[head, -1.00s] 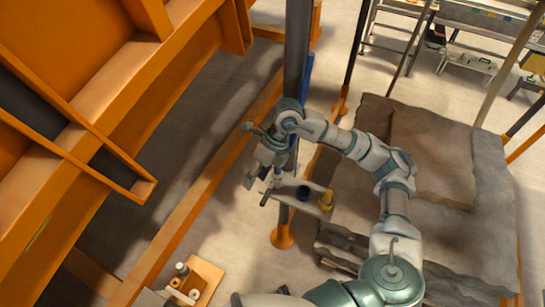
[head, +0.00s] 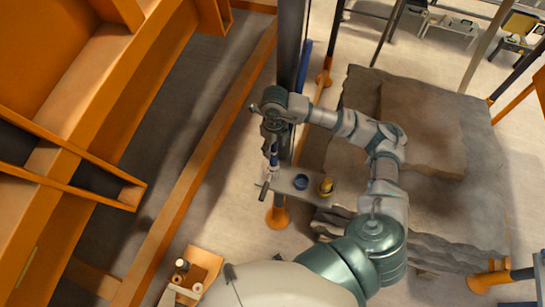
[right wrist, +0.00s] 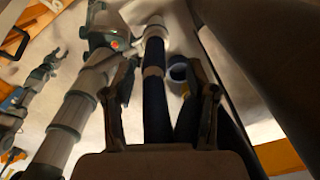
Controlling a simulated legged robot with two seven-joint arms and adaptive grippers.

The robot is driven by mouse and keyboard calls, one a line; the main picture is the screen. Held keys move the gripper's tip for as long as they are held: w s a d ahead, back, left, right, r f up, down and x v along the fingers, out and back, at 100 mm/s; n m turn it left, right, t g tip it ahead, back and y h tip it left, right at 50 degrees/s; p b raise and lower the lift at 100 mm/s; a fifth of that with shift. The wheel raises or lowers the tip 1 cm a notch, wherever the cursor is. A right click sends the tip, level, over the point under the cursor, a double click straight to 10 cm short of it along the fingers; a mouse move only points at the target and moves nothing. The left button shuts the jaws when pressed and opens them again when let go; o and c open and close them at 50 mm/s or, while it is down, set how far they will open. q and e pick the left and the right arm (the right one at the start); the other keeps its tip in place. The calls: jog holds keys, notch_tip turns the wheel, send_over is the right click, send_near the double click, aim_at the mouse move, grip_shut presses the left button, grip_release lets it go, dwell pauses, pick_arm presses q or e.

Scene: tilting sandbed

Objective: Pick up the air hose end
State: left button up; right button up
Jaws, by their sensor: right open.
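The air hose end (right wrist: 155,85) appears to be the dark blue tube with pale bands in the right wrist view. It stands lengthwise between the two fingers of my right gripper (right wrist: 161,78), which are open with a gap on each side. In the head view a small blue and white piece, likely this end (head: 274,158), shows at my right gripper (head: 268,166), beside the left end of a small shelf. The fingers are small and partly hidden there, and I cannot tell whether they touch it. My left gripper does not show clearly in the head view.
The small grey shelf (head: 286,188) carries a blue cup (head: 301,182) and a yellow object (head: 326,187). A dark post (head: 291,55) rises behind the hand. A brown rocky block (head: 420,130) lies to the right. A large orange frame (head: 100,75) fills the left.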

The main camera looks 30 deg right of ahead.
aim_at(274, 156)
jog(key=shift+s+f, duration=0.25)
jog(key=f+p, duration=0.1)
jog(key=f, duration=0.3)
jog(key=shift+s+a+f+p, duration=0.1)
jog(key=shift+a+f+p, duration=0.15)
jog(key=shift+p, duration=0.1)
jog(key=shift+f, duration=0.15)
grip_shut()
